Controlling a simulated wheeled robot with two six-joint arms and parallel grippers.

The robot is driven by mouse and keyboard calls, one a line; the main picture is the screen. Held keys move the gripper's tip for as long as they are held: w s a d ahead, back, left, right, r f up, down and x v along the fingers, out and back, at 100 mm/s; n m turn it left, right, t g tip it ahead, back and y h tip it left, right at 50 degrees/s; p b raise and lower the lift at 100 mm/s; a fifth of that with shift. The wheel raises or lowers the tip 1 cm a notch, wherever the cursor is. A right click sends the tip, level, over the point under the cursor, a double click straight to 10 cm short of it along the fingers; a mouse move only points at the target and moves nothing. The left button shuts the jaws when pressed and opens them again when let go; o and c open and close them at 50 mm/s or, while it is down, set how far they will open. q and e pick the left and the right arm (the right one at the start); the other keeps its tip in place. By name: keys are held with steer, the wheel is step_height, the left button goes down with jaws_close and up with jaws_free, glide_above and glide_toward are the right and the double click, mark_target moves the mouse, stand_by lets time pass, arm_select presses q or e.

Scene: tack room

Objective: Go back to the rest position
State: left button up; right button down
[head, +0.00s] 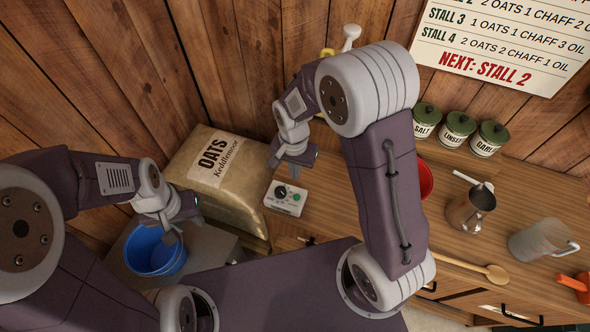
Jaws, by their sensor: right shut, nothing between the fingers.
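My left gripper (178,228) hangs at the lower left, over the right rim of a blue bucket (150,252). I cannot tell whether it touches the rim or how far its jaws are apart. My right gripper (290,163) is shut and empty. It appears above the worktop, between the oats sack (212,165) and the rest of the counter, with a small dial box (286,198) just below it in the picture.
A red bowl (426,180) is partly hidden by my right arm. A feed sign (505,40) hangs behind.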

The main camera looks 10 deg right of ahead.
arm_select(q)
steer(key=shift+s+a, duration=0.15)
steer(key=shift+s, duration=0.1)
arm_select(e)
steer(key=shift+s+a+r, duration=0.15)
steer(key=shift+s+r, duration=0.05)
steer(key=shift+r, duration=0.3)
arm_select(q)
steer(key=shift+w, duration=0.15)
arm_select(e)
steer(key=shift+w, duration=0.1)
